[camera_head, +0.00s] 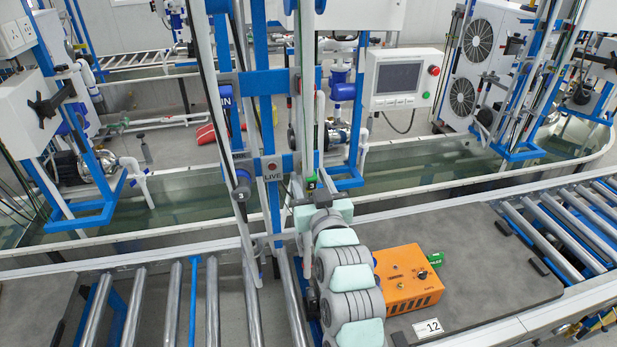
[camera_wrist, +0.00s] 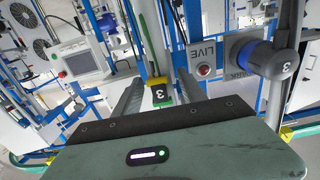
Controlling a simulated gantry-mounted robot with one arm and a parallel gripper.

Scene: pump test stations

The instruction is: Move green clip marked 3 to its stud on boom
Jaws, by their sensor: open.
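The green clip (camera_wrist: 162,92) has a dark face with a white 3 and shows in the middle of the wrist view. It also shows in the head view (camera_head: 311,183), just beyond the end of my arm. My gripper (camera_wrist: 159,84) is open, with one grey finger on each side of the clip in the picture. I cannot tell whether the fingers touch it. A blue and grey knob marked 3 (camera_wrist: 266,62) is at the right of the wrist view, beside a LIVE plate with a red button (camera_wrist: 204,70). I cannot clearly make out the stud on the boom.
Blue upright posts (camera_head: 265,110) and slanted cables stand close to my gripper. An orange box (camera_head: 407,278) sits on the dark board right of my arm, with a green piece (camera_head: 436,259) beside it. Metal rollers (camera_head: 210,300) line the front. A water trough (camera_head: 400,180) lies behind.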

